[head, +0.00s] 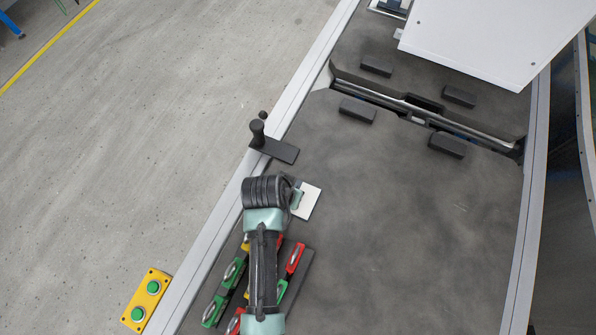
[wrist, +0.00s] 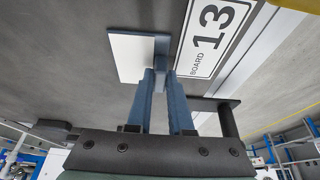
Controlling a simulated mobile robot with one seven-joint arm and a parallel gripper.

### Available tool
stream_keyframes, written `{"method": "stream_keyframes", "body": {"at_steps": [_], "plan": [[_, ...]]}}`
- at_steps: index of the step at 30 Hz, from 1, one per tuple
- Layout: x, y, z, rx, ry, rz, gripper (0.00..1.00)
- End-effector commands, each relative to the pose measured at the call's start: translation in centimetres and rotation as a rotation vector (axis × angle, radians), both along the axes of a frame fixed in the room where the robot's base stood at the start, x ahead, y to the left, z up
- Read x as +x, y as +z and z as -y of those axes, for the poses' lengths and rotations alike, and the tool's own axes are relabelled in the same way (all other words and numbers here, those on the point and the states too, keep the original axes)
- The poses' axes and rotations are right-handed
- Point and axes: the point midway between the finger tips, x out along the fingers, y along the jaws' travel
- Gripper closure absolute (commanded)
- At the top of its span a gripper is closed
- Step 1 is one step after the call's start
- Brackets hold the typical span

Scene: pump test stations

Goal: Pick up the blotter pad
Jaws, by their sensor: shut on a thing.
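The blotter pad is a white flat square (head: 309,203) beside my wrist in the head view, over the dark bench top near its left edge. In the wrist view the pad (wrist: 132,57) shows its white face and blue-grey edge, with a small blue-grey grip part at its right side. My gripper (wrist: 160,76) has its blue fingers closed together on that grip part. In the head view my gripper (head: 297,199) is mostly hidden by my wrist. I cannot tell whether the pad touches the bench.
A black bracket with a knob (head: 275,149) stands on the bench edge just beyond. Red and green handled pieces (head: 225,292) lie under my arm. A yellow button box (head: 147,298) is at lower left. A "BOARD 13" label (wrist: 213,38) is beside the pad. Bench to the right is clear.

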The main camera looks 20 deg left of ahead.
Motion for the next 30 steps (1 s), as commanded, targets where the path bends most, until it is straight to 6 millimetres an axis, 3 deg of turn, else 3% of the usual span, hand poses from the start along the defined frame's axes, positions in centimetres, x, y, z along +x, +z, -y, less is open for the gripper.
{"method": "stream_keyframes", "body": {"at_steps": [8, 19, 30], "plan": [[0.1, 1.1, 0.0, 0.001, 0.000, 0.002, 1.00], [0.1, 8.2, -0.1, 0.002, 0.000, 0.004, 1.00], [0.1, 11.3, 0.0, 0.000, 0.000, 0.000, 1.00]]}}
